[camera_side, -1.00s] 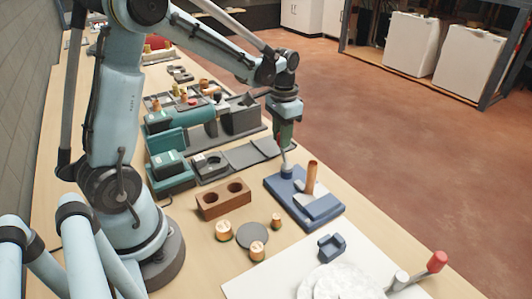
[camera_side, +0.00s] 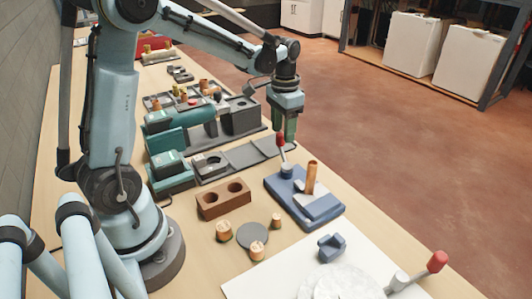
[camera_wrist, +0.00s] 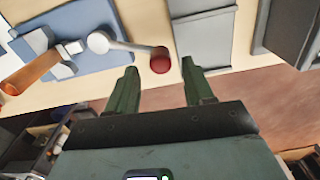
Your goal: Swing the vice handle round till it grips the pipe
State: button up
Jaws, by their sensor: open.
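The blue vice (camera_side: 305,198) stands near the table's right edge, with a copper pipe (camera_side: 311,177) upright in it. Its handle (camera_side: 283,155) has a grey lever and a red knob, and rises from the vice's back left. In the wrist view the vice (camera_wrist: 85,35) is at upper left, with the pipe (camera_wrist: 30,72) beside its jaw block and the red knob (camera_wrist: 160,61) at the lever's end. My gripper (camera_side: 288,138) is above and beside the knob. In the wrist view its green fingers (camera_wrist: 160,80) are apart, with the knob just beyond their tips, between them in the picture.
A brown two-hole block (camera_side: 223,200), copper caps (camera_side: 223,231) and a dark disc (camera_side: 252,236) lie left of the vice. A second red-knobbed lever (camera_side: 437,262) stands on the white board (camera_side: 255,286) in front. Grey and green fixtures (camera_side: 172,175) stand behind.

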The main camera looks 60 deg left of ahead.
notch_tip(320, 180, up, 10)
dwell(0.4)
jog(key=shift+f, duration=0.1)
jog(key=s+d+f+t, duration=0.4)
jog(key=s+d+t, duration=0.3)
jog(key=s+d, duration=0.3)
jog(key=shift+s+d+n, duration=0.15)
jog(key=shift+s+n, duration=0.15)
jog(key=shift+s, duration=0.1)
jog(key=shift+o, duration=0.3)
jog(key=shift+f, duration=0.1)
